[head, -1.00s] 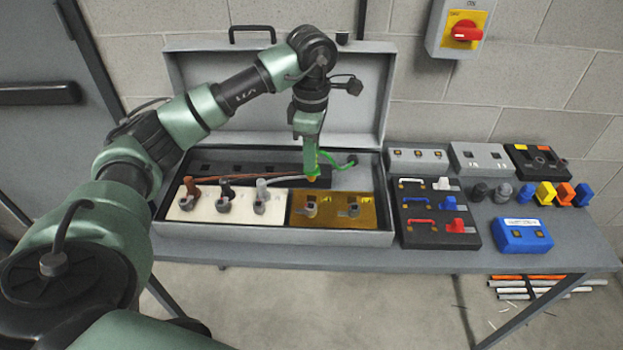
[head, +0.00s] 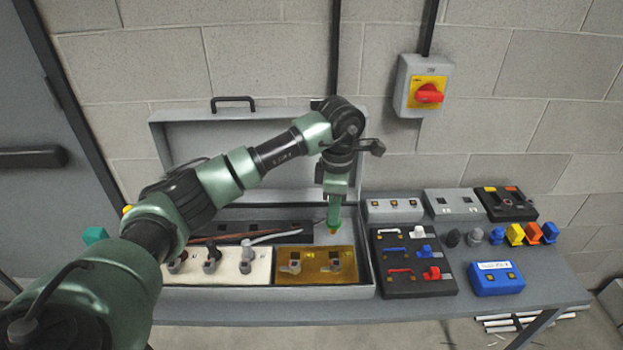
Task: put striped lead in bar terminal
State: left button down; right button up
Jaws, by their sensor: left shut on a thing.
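My left gripper (head: 334,217) is shut on the green striped lead (head: 334,225), whose orange-yellow end points down just below the fingers. It hangs over the case, behind the right part of the brass-coloured plate (head: 315,278). That plate is probably the bar and carries a left terminal (head: 294,265) and a right terminal (head: 334,264), each with a grey lever. The lead's end appears apart from both; its height above the plate is hard to tell. Most of the lead is hidden behind my gripper. My right gripper is not in view.
Brown and white leads (head: 275,236) run to a cream block (head: 203,275) at the case's left. The raised lid (head: 258,125) stands behind. A black switch board (head: 412,281), a blue box (head: 495,278) and several small parts stand to the right.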

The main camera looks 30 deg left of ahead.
pick_arm(q)
jog(key=shift+d+f, duration=0.4)
jog(key=shift+f, duration=0.2)
jog(key=shift+f+b, duration=1.05)
jog(key=shift+f, duration=0.85)
jog(key=shift+f, duration=0.1)
jog(key=shift+a+f+b, duration=0.1)
jog(key=shift+f+b, duration=1.2)
jog(key=shift+f, duration=0.1)
jog(key=shift+f, duration=0.2)
jog(key=shift+f+b, duration=1.3)
jog(key=shift+f, duration=0.1)
jog(key=shift+f, duration=0.1)
